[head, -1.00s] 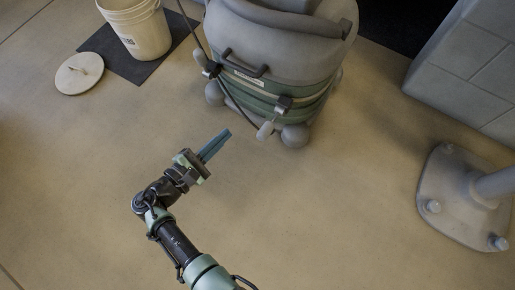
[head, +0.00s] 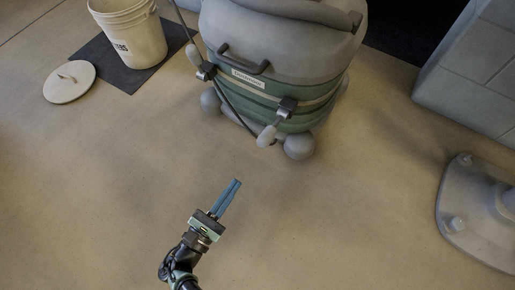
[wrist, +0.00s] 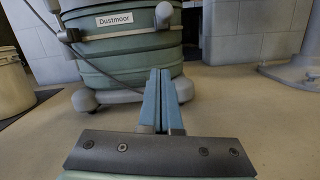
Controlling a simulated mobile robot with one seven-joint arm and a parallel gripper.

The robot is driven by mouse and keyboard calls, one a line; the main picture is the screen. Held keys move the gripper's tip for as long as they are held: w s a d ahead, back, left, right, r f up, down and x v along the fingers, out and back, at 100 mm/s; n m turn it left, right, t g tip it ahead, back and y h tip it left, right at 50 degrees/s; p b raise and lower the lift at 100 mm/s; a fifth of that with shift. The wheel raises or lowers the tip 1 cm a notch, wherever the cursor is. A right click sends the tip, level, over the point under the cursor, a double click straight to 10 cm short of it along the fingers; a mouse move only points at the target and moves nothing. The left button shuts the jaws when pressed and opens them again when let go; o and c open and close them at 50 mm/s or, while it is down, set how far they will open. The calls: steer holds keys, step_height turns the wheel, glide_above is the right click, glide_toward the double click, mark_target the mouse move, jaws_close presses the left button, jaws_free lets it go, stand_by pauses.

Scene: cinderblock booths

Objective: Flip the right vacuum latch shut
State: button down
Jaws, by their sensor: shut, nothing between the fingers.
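The vacuum (head: 315,85) has a grey top and a green ribbed body with a "Dustmoor" label. In the wrist view this lever (wrist: 163,14) shows just above my fingers. The left latch (head: 206,71) is on the vacuum's left side, with its pale lever (head: 193,54) pointing up and outward. My gripper (head: 237,182) has blue fingers, shut and empty. It points toward the vacuum, in front of the right latch and apart from it.
A dark hose or cord (head: 181,17) runs down past the left latch. A white bucket (head: 135,40) stands on a dark mat at back left, its lid (head: 69,82) beside it. A cinderblock wall (head: 470,70) and a bolted post base (head: 475,215) are at right. The floor between is clear.

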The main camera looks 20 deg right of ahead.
mark_target(272, 129)
steer(key=w+d+r+b, duration=0.2)
steer(key=w+d+r, duration=0.3)
steer(key=d, duration=0.4)
steer(key=shift+w+b, duration=0.15)
steer(key=shift+b, duration=0.2)
steer(key=shift+r, duration=0.2)
steer(key=shift+a+r+g+y+p, duration=0.1)
steer(key=shift+r+g+y+p, duration=0.3)
steer(key=shift+p, duration=0.8)
